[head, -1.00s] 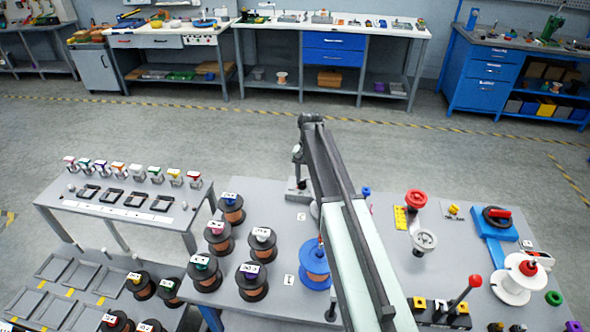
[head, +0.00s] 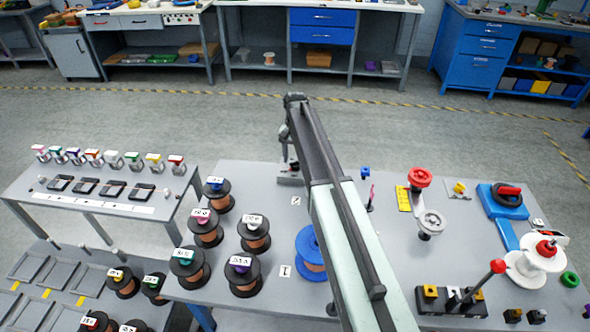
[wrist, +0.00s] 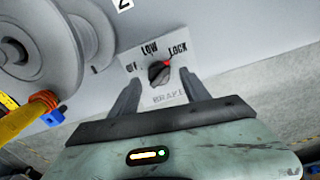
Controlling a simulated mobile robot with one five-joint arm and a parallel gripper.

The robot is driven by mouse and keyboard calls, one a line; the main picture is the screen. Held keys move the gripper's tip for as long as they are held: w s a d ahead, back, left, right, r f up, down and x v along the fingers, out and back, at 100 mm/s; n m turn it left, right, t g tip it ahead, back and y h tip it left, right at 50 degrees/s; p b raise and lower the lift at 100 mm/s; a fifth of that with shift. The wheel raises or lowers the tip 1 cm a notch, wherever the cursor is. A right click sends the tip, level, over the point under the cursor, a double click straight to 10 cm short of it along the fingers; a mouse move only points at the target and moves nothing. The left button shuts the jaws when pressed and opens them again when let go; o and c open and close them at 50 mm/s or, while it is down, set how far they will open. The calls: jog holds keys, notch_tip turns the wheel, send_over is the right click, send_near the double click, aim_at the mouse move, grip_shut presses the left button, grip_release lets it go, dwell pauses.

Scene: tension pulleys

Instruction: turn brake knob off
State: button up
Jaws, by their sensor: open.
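The dark brake knob (wrist: 158,73) sits on a pale plate (wrist: 182,93) marked OFF at left, LOW at top, LOCK at right and BRAKE below. Its red mark points to the upper right, toward LOCK. My gripper (wrist: 162,80) is open in the wrist view, with one finger on each side of the knob. The fingers overlap the plate in the picture; I cannot tell whether either touches the knob. In the head view my arm extends over the bench, and the knob cannot be made out there.
Grey round pulley parts (wrist: 75,35) stand left of the plate in the wrist view, with a yellow-orange piece (wrist: 28,118) below them. In the head view, copper spools (head: 206,228) and a blue spool (head: 309,249) stand left of my arm. A red-topped roller (head: 420,178) stands right.

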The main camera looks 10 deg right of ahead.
notch_tip(320, 180, down, 2)
jog(key=shift+f+b, duration=0.1)
jog(key=shift+b, duration=0.35)
